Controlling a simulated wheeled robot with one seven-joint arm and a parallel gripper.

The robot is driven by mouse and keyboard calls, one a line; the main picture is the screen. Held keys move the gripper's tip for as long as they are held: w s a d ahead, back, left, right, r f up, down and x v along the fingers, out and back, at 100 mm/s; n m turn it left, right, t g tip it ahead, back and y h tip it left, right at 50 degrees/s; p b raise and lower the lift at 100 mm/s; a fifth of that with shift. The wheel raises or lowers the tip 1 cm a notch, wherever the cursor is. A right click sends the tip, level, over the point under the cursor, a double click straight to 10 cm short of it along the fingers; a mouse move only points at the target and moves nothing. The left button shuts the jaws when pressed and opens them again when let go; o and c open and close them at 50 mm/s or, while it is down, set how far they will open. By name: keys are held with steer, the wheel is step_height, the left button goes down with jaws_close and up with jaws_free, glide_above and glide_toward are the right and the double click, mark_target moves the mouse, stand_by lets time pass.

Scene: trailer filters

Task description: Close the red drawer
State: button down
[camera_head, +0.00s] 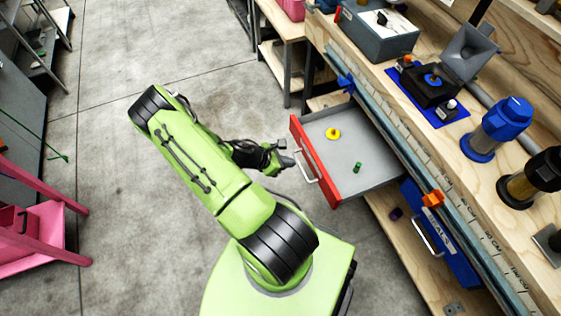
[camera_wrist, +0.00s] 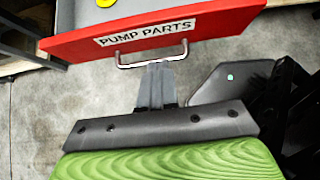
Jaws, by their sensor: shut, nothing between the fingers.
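The red drawer (camera_head: 314,163) stands pulled out from under the workbench in the head view. Its grey tray holds a yellow ring-like piece (camera_head: 333,133) and a small green piece (camera_head: 357,167). The drawer's red front (camera_wrist: 220,22) carries a "PUMP PARTS" label and a metal handle (camera_wrist: 152,58) in the wrist view. My gripper (camera_head: 288,162) is in front of the drawer, its fingers shut and empty. In the wrist view the fingertips (camera_wrist: 158,66) are at the handle's bar; whether they touch it I cannot tell.
A blue drawer (camera_head: 440,240) with a handle is to the right, lower under the bench. The wooden workbench (camera_head: 480,185) carries a grey box, a funnel device and blue and black-topped cylinders. A pink stand (camera_head: 40,235) is at left. The concrete floor (camera_head: 110,130) is open.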

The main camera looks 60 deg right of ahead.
mark_target(314, 160)
steer(key=s+d+f, duration=0.1)
steer(key=s+d+f+b, duration=0.1)
steer(key=s+d, duration=0.1)
steer(key=s+d+f, duration=0.1)
steer(key=d, duration=0.1)
steer(key=shift+s+b, duration=0.2)
steer(key=shift+b, duration=0.15)
steer(key=shift+s+d, duration=0.15)
steer(key=shift+d, duration=0.05)
steer(key=shift+s+d, duration=0.1)
steer(key=shift+s+d, duration=0.2)
steer(key=s+d, duration=0.4)
steer(key=d, duration=0.1)
steer(key=s+d+p, duration=0.1)
steer(key=s+d, duration=0.4)
steer(key=d, duration=0.1)
steer(key=s+d+p, duration=0.1)
steer(key=s+d, duration=0.4)
steer(key=shift+s+d, duration=0.25)
steer(key=shift+d, duration=0.05)
